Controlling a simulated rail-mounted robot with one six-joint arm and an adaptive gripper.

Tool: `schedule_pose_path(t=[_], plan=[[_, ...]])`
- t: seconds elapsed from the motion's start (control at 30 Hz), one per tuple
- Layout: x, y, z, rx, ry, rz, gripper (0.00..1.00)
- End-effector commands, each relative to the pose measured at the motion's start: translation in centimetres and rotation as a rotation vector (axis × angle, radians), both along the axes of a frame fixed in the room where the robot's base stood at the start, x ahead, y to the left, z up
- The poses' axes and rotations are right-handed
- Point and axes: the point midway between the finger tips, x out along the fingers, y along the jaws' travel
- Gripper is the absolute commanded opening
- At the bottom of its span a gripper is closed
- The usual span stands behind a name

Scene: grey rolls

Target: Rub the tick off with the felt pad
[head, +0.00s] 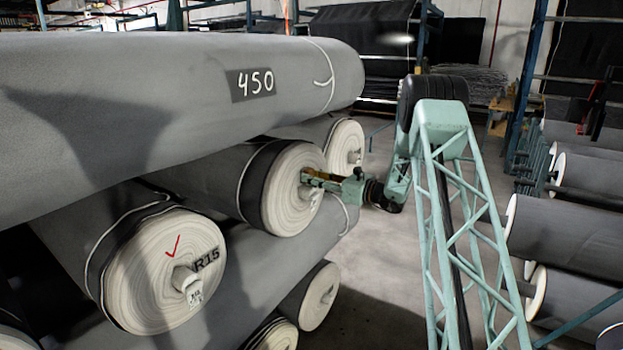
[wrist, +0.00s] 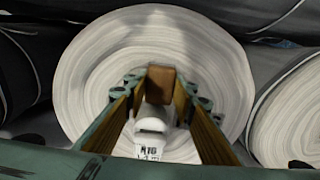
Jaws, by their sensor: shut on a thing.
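My gripper (head: 308,176) is at the pale end of a middle grey roll (head: 285,212) in the head view. In the wrist view its two fingers (wrist: 161,92) are shut on a brown block, which looks like the felt pad (wrist: 161,76). The pad faces the roll end (wrist: 95,75); whether it touches cannot be told. No tick shows on that end, though the gripper hides part of it. The red tick (head: 173,246) is on the end of the roll marked R15 (head: 150,285), lower left, away from my gripper.
A white core plug with a tag marked R16 (wrist: 150,147) sticks out below the pad. A big roll marked 450 (head: 180,80) lies above. Another roll end (wrist: 290,120) is close at right. Open floor (head: 385,265) lies below, with more rolls (head: 565,230) at right.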

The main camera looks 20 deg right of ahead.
Motion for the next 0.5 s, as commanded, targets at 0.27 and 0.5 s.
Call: schedule_pose_path(t=[0.27,0.5], plan=[[0.7,-1.2,0.0,0.000,0.000,-0.001,0.16],[1.1,-2.0,0.0,0.000,0.000,-0.001,0.16]])
